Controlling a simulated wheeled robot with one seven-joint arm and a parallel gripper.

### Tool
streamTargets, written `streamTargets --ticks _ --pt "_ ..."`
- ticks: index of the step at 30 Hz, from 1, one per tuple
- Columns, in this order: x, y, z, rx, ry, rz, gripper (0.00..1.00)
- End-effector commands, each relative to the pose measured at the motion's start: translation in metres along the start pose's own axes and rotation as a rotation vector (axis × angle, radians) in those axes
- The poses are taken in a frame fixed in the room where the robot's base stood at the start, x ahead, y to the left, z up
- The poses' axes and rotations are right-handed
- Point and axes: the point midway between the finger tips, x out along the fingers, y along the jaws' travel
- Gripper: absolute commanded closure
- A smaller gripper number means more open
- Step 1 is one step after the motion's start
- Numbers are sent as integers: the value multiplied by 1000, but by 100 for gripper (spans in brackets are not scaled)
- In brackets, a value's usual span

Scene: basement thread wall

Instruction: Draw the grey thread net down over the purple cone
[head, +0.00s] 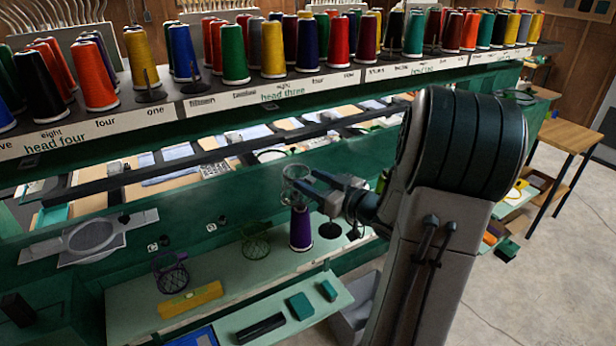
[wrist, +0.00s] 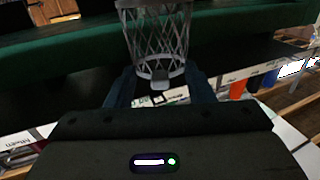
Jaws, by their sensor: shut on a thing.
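The purple cone (head: 301,232) stands upright on the pale green shelf in the head view. The grey thread net (head: 295,172) is an open mesh tube directly above the cone, its lower end meeting the cone's top in the picture; I cannot tell whether they touch. My gripper (head: 312,183) is shut on the net from the right side. In the wrist view the net (wrist: 155,35) stands out beyond the fingers, and its small grey tab lies between the fingertips of my gripper (wrist: 160,82). The cone is not visible in the wrist view.
A purple net (head: 171,272) and a dark green net (head: 256,241) stand left on the shelf. A yellow block (head: 190,299) lies in front of them. A dark disc (head: 330,231) is right of the cone. A rack of thread cones (head: 273,50) runs above.

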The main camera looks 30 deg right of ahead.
Motion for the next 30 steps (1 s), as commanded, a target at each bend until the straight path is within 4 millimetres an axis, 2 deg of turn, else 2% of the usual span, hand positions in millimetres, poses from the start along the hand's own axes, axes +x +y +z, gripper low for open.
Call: streamTargets --ticks 30 --pt "1 0 95 2 0 0 76"
